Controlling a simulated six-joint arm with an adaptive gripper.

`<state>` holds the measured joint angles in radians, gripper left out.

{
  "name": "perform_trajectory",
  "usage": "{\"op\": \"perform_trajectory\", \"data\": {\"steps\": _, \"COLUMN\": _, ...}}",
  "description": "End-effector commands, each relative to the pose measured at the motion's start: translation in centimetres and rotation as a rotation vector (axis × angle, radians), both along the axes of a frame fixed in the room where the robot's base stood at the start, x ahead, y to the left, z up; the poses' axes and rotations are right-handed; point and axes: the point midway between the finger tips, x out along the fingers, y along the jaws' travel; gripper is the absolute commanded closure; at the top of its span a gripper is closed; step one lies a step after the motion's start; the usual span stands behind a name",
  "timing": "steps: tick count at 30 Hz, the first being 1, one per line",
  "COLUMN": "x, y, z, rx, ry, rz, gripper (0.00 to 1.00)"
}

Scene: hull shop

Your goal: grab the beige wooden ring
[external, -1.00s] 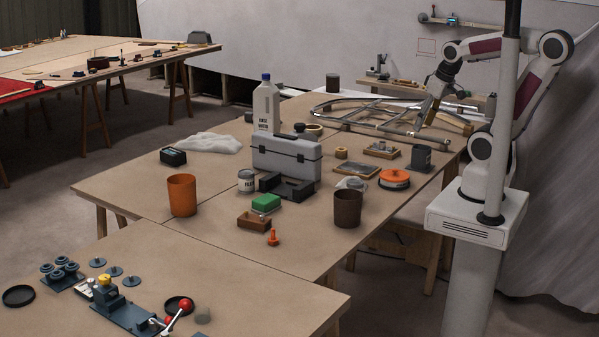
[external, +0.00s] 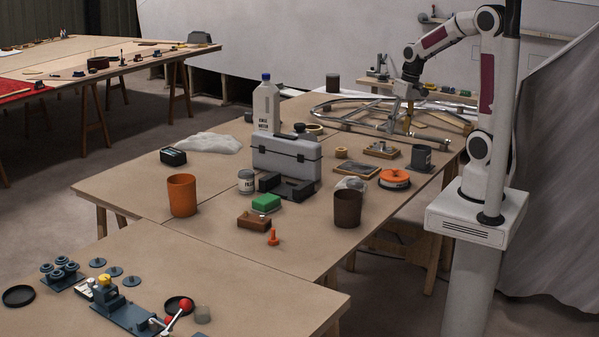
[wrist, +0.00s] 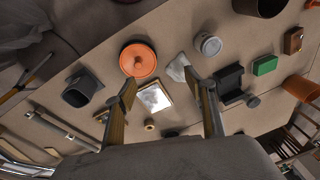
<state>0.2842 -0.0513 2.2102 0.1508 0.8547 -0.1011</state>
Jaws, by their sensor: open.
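My gripper (external: 409,131) points down over the metal tube frame at the far right, well apart from the ring. In the wrist view my gripper (wrist: 161,80) has its fingers spread wide with nothing held between them.
A framed tray (external: 357,171) lies in front of the ring, with an orange lidded tub (external: 395,179) and a dark grey container (external: 422,158) to the right. The metal tube frame (external: 345,126) lies behind. A white bottle (external: 266,107) stands behind the toolbox.

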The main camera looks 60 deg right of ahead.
Motion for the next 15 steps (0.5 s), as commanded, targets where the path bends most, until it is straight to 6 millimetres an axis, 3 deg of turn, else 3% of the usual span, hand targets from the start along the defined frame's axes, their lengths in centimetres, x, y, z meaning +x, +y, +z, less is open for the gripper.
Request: {"op": "perform_trajectory", "data": {"steps": 15, "x": 7.7, "y": -4.4, "z": -5.0, "rx": 0.078, "ry": 0.002, "rz": -0.014, "gripper": 0.46}}
